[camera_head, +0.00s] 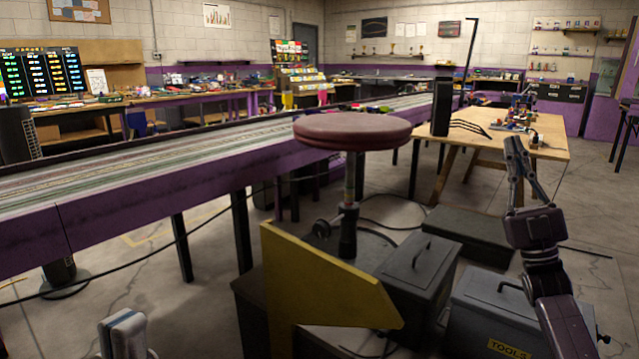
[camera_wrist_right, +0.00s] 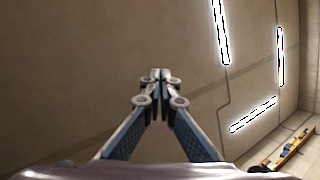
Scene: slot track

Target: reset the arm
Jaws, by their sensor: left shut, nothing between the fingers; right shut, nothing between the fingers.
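My right gripper (camera_head: 516,143) is raised at the right of the head view, its fingers pointing up in front of the wooden workbench. In the right wrist view its two fingertips (camera_wrist_right: 160,75) meet with nothing between them, so it is shut and empty. Part of my left gripper (camera_head: 124,330) shows at the bottom left edge of the head view, low above the floor. It is shut and holds nothing that I can see; most of it is cut off by the frame edge.
A purple-sided slot track (camera_head: 130,205) runs along the left. A round red stool (camera_head: 352,130) stands mid-view behind a yellow angled panel (camera_head: 315,285). Grey toolboxes (camera_head: 415,280) sit on the floor. A wooden workbench (camera_head: 480,165) with small parts is at the right.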

